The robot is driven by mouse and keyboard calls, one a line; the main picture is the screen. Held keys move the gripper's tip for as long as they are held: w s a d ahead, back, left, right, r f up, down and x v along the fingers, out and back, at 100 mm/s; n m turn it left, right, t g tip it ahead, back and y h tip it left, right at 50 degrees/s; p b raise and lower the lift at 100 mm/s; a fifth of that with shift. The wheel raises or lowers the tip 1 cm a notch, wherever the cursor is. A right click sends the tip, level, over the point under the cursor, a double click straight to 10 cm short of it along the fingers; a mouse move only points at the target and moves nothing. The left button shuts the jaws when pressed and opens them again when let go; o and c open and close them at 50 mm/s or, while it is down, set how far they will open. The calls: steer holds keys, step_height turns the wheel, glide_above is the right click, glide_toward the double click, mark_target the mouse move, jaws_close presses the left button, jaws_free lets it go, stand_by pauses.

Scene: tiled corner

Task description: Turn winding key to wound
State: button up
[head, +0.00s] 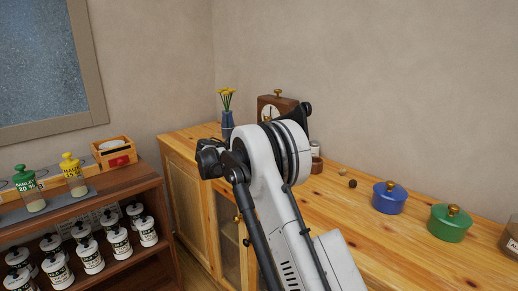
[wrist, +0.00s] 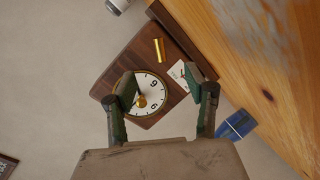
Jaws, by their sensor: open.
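A wooden clock (head: 268,101) stands on the cabinet by the wall, partly hidden by my arm. In the wrist view its brown case (wrist: 122,60) looks turned, with a white dial (wrist: 152,108) on the front. A round brass piece (wrist: 141,101) sits near the dial's middle, perhaps the winding key. A brass bar (wrist: 159,50) and a small marked white card (wrist: 178,74) are also on the front. My gripper (wrist: 163,88) is open and empty, its fingers in front of the clock. I cannot tell whether a finger touches it. The key's setting is not readable.
A dark blue vase with yellow flowers (head: 227,120) stands beside the clock and shows in the wrist view (wrist: 236,125). Blue (head: 389,198) and green (head: 449,222) lidded pots stand on the right. A shelf of bottles (head: 140,178) is at left.

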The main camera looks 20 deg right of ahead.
steer(key=n, duration=0.4)
steer(key=shift+a+f+n+h+p, duration=0.25)
steer(key=shift+f+n+h+p, duration=0.05)
steer(key=shift+p, duration=0.1)
steer(key=n, duration=0.6)
steer(key=shift+a+f+h+p, duration=0.3)
steer(key=shift+a+f+p, duration=0.1)
steer(key=n, duration=0.4)
steer(key=shift+s+a+f+t, duration=0.15)
steer(key=shift+a+f+t, duration=0.1)
steer(key=shift+t, duration=0.05)
steer(key=n, duration=0.3)
steer(key=n+h+p, duration=0.1)
steer(key=n, duration=0.1)
steer(key=shift+s+a+f+n, duration=0.2)
steer(key=shift+a+f+n, duration=0.1)
steer(key=shift+f, duration=0.05)
steer(key=b+x, duration=0.1)
steer(key=x, duration=1.2)
steer(key=shift+w+d+r, duration=0.15)
steer(key=shift+w+d, duration=0.05)
steer(key=shift+d, duration=0.1)
steer(key=c, duration=1.2)
